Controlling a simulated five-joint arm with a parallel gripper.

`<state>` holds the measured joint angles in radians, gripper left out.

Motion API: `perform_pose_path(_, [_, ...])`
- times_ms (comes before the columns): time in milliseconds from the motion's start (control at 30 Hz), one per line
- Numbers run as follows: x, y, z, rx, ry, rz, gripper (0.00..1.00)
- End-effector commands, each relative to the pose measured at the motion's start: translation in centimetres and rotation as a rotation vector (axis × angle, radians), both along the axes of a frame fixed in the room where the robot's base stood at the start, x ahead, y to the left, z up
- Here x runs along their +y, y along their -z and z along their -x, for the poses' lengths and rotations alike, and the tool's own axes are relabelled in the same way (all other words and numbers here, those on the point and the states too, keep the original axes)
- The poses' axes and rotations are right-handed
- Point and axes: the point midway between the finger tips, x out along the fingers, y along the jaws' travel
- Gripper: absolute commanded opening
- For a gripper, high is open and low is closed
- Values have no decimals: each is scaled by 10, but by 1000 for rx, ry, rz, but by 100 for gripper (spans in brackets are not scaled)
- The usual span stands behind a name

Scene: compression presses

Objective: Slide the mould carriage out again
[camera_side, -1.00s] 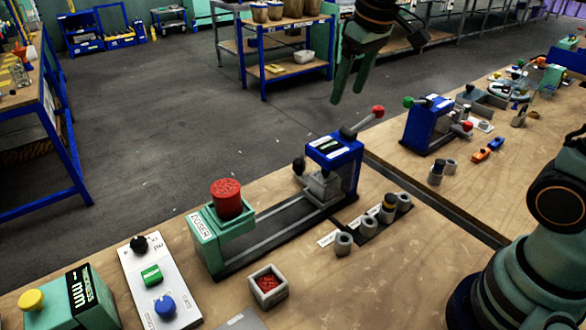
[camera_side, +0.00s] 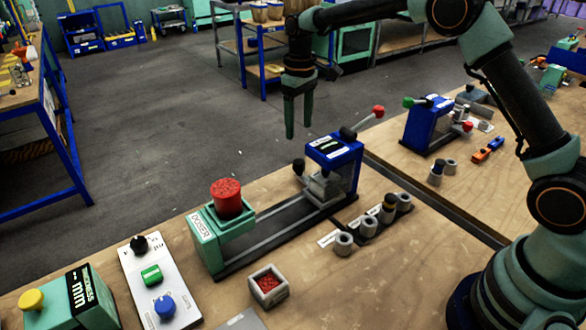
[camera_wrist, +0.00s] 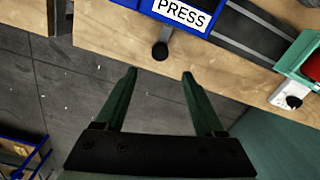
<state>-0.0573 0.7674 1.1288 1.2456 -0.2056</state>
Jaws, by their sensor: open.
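The mould carriage (camera_side: 322,186) is a grey block at the blue press (camera_side: 335,150), partly under its frame, on a dark rail. A black knob (camera_side: 298,165) stands at the carriage's left side; in the wrist view a dark round knob (camera_wrist: 160,50) sticks out from beside the press, labelled PRESS (camera_wrist: 182,12). My gripper (camera_side: 298,131) points down, open and empty, above the knob and apart from it. In the wrist view my fingertips (camera_wrist: 160,73) are spread, with the knob just beyond the gap between them.
A green doser (camera_side: 207,240) with a red cap (camera_side: 227,198) stands at the rail's left end. Several grey cups (camera_side: 344,243) stand in front of the press.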

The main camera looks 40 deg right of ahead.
Motion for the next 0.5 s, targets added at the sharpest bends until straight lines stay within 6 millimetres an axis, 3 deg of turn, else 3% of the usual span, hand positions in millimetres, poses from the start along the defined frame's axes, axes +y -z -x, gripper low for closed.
perform_pose_path(300, [0, 62, 2, 5, 1, 0, 71])
perform_pose_path(500, [0, 90, 1, 2, 1, 1, 71])
